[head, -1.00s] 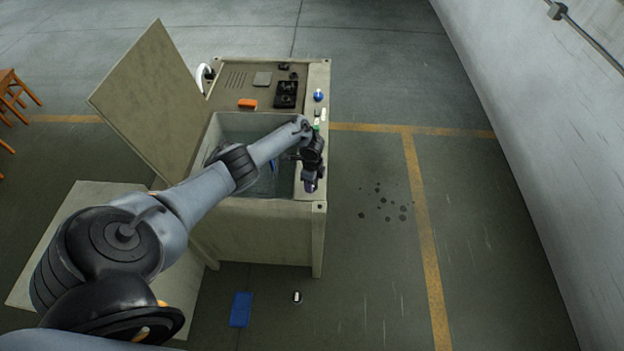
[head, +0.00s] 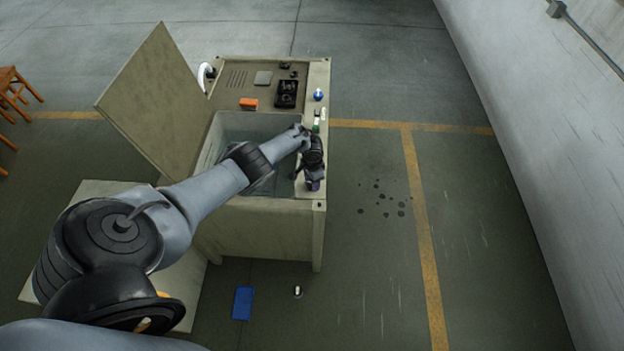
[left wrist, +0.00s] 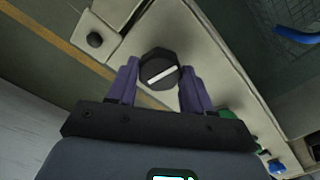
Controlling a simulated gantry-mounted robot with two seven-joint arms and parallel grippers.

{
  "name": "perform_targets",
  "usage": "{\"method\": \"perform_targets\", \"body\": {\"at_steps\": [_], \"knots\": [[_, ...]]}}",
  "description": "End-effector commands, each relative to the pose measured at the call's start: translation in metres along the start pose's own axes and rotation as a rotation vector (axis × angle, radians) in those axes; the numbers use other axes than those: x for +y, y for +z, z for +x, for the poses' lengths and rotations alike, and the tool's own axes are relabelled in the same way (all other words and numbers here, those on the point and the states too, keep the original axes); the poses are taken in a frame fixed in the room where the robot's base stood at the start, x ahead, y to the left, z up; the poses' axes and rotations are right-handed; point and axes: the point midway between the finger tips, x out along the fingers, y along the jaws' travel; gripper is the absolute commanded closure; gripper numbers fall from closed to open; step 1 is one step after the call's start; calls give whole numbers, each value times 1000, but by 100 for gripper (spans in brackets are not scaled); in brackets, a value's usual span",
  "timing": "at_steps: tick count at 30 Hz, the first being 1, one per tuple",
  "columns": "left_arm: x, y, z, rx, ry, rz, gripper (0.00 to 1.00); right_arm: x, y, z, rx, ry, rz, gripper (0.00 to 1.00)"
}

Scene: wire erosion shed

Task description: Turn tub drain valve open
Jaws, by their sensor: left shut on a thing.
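The valve knob (left wrist: 158,70) is black and many-sided, with a white bar across its face, in the left wrist view. It sits on the pale rim (left wrist: 225,60) of the tub cabinet. My left gripper (left wrist: 160,84) has its purple fingers on either side of the knob and is shut on it. In the head view my left gripper (head: 313,178) is over the right rim of the open tub (head: 228,128), near its front corner. The knob is hidden there by the gripper. My right gripper is in neither view.
The raised lid (head: 150,90) stands at the cabinet's left. Behind the tub are an orange block (head: 248,104) and a black tray (head: 286,94). A blue-topped item (head: 318,95) stands on the right rim. A blue pad (head: 242,303) lies on the floor.

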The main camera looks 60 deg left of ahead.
Motion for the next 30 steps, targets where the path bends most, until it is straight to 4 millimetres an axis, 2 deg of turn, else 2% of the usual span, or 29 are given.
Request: {"method": "perform_targets", "body": {"at_steps": [12, 29, 30], "knots": [[0, 0, 0, 0, 0, -199, 80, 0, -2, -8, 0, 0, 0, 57], [0, 0, 0, 1, 0, -229, 80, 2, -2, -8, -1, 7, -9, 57], [0, 0, 0, 1, 0, -229, 45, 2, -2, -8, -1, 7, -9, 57]]}}
